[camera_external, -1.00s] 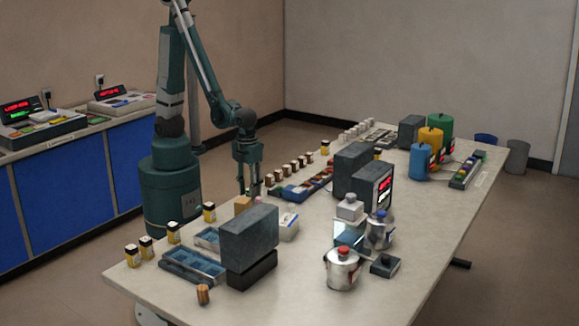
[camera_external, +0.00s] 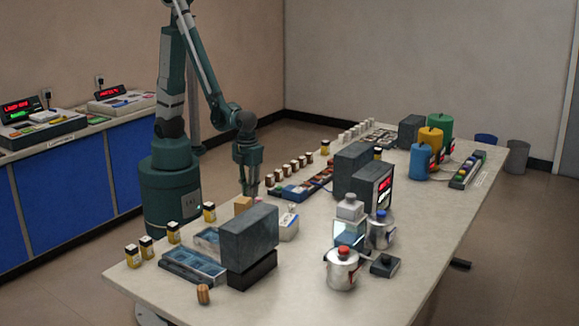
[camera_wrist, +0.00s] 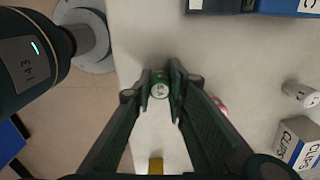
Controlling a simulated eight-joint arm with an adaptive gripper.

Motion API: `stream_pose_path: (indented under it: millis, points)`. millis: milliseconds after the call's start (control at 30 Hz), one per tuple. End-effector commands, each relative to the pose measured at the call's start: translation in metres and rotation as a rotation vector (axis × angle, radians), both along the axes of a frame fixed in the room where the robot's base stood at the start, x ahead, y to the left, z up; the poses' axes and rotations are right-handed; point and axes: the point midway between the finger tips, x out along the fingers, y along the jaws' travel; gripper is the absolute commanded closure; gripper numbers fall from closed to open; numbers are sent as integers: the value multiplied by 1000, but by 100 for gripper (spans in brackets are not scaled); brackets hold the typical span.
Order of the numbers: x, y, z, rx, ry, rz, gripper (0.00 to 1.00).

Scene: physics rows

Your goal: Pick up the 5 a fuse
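In the wrist view a small round green-ended fuse (camera_wrist: 159,91) stands between the fingertips of my gripper (camera_wrist: 160,84), with a pale marking on its top that is too small to read surely. The fingers sit close on both sides of it and appear to touch it. In the external view my gripper (camera_external: 251,188) points down at the table's near-left edge, its fingers close together. The fuse is too small to make out there. Whether it is clear of the table top cannot be told.
A pink piece (camera_wrist: 219,105) lies just right of the fingers. A box marked CLIPS (camera_wrist: 298,145) and a white cylinder (camera_wrist: 300,94) stand further right. A yellow block (camera_wrist: 155,166) is at the bottom. A dark grey block (camera_external: 249,236) stands nearby in the external view.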

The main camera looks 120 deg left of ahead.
Motion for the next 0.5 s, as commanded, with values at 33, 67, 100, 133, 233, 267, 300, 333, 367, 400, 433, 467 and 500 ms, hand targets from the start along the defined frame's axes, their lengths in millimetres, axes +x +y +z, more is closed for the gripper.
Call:
stream_pose_path:
  millis: [33,67,100,133,233,267,300,333,367,400,433,467,500]
  points:
    - [0,0,0,0,0,0,94]
    - [0,0,0,0,0,0,94]
    - [0,0,0,0,0,0,94]
    - [0,0,0,0,0,0,94]
    - [0,0,0,0,0,0,94]
    - [0,0,0,0,0,0,94]
    - [0,0,0,0,0,0,94]
    - [0,0,0,0,0,0,94]
    - [0,0,0,0,0,0,94]
    - [0,0,1,0,0,0,94]
    - [0,0,1,0,0,0,94]
    - [0,0,2,0,0,0,94]
    - [0,0,3,0,0,0,94]
